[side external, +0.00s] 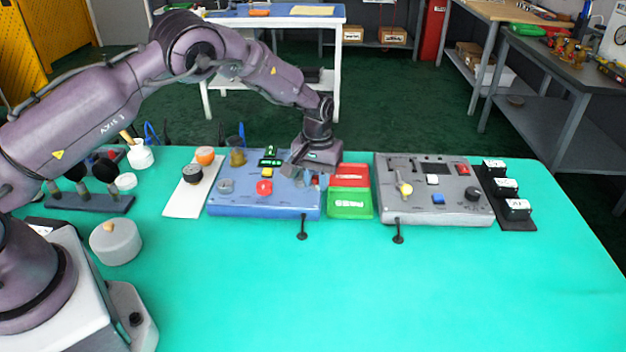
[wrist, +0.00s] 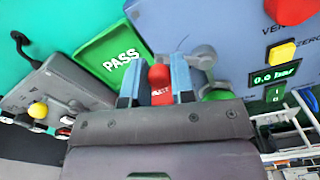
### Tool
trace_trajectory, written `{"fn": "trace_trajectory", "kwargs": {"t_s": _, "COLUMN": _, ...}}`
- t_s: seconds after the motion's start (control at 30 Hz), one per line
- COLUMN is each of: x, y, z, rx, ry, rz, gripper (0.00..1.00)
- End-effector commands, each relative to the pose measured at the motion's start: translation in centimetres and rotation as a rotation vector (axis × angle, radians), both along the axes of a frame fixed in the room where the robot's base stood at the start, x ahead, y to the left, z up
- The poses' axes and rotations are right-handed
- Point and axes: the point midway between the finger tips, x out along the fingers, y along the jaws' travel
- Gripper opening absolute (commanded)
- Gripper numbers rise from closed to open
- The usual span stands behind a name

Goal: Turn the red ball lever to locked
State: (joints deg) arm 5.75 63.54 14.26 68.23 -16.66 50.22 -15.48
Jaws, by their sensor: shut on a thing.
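The blue panel (side external: 285,207) stands on the teal table and carries the lever. My gripper (side external: 316,181) is at the panel's right edge, pointing down. In the wrist view, the red ball (wrist: 159,75) of the lever sits between the two fingers of my gripper (wrist: 155,83), which is shut on it. A grey round part (wrist: 204,56) of the panel shows just right of the fingers. In the side view my gripper mostly covers the ball and lever. I cannot read a locked mark or the lever's angle in either view.
A green PASS tray (side external: 349,204) and a red tray (side external: 349,172) lie close right of the panel. A grey panel (side external: 440,212) with a yellow-knobbed lever stands further right. A red button (side external: 264,187) is on the blue panel. The front of the table is clear.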

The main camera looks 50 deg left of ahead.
Motion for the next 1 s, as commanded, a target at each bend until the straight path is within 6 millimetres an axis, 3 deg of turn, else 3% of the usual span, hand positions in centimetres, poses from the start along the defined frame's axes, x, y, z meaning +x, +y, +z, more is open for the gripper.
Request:
{"fn": "trace_trajectory", "kwargs": {"t_s": 0.4, "x": 1.02, "y": 0.26, "z": 0.09, "rx": -0.002, "ry": -0.003, "rz": 0.207, "gripper": 0.0}}
{"fn": "trace_trajectory", "kwargs": {"t_s": 1.0, "x": 1.22, "y": 0.36, "z": 0.13, "rx": -0.002, "ry": -0.005, "rz": 0.243, "gripper": 0.0}}
